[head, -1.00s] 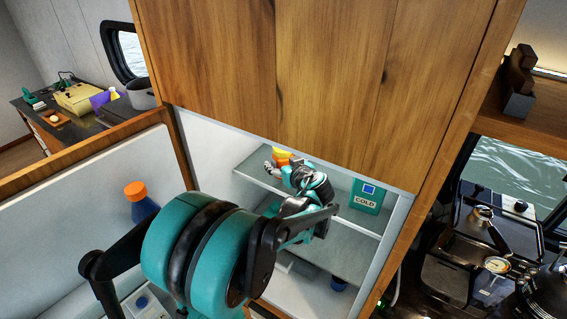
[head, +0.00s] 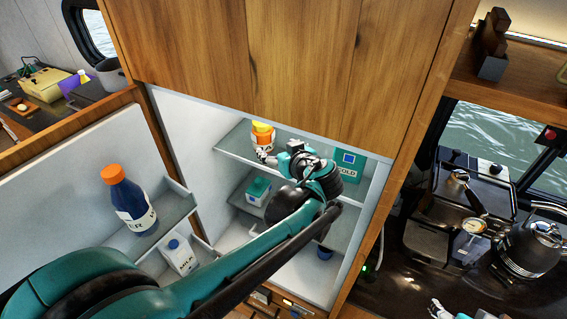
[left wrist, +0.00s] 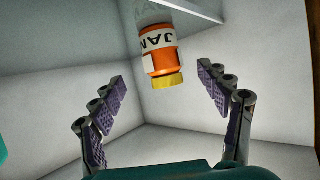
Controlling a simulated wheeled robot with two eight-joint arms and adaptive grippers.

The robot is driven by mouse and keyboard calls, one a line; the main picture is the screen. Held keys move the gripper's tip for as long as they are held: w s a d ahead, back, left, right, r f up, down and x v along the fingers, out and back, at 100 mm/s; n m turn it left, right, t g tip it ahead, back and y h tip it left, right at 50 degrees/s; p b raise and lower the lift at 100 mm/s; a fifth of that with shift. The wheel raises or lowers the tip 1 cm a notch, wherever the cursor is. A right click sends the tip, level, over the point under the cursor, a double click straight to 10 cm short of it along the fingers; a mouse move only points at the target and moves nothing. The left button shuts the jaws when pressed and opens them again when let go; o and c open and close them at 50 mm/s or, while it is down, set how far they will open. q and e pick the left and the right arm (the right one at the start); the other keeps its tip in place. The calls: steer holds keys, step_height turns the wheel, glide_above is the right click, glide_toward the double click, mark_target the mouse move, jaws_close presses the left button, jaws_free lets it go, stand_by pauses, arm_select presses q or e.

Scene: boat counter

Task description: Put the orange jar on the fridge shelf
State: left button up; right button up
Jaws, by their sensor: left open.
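The orange jar (head: 262,137), with a yellow lid and a white label, stands on the upper fridge shelf (head: 228,142) near its left end. My left gripper (head: 268,158) is inside the fridge in front of the jar, partly hidden by its own wrist. In the left wrist view the jar (left wrist: 160,58) appears lid-down between the lines of the spread fingers (left wrist: 162,77), with gaps on both sides. The fingers are open and hold nothing. A small part of what looks like my right gripper (head: 438,310) shows at the bottom edge; its jaws are unclear.
A teal COLD box (head: 348,165) stands right on the upper shelf. A teal-lidded container (head: 258,190) sits on a lower shelf. The open door (head: 70,190) holds a blue bottle (head: 130,200) and milk carton (head: 180,254). A kettle (head: 532,245) stands at right.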

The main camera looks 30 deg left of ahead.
arm_select(q)
steer(key=s+d+f+m+h, duration=0.5)
steer(key=s+d, duration=0.1)
steer(key=d, duration=0.3)
steer(key=s+d+f+m+h, duration=0.4)
steer(key=s+d+m+h, duration=0.2)
steer(key=d, duration=0.3)
steer(key=shift+s+d+f, duration=0.35)
steer(key=shift+s, duration=0.45)
step_height(320, 180, down, 26)
steer(key=b, duration=2.6)
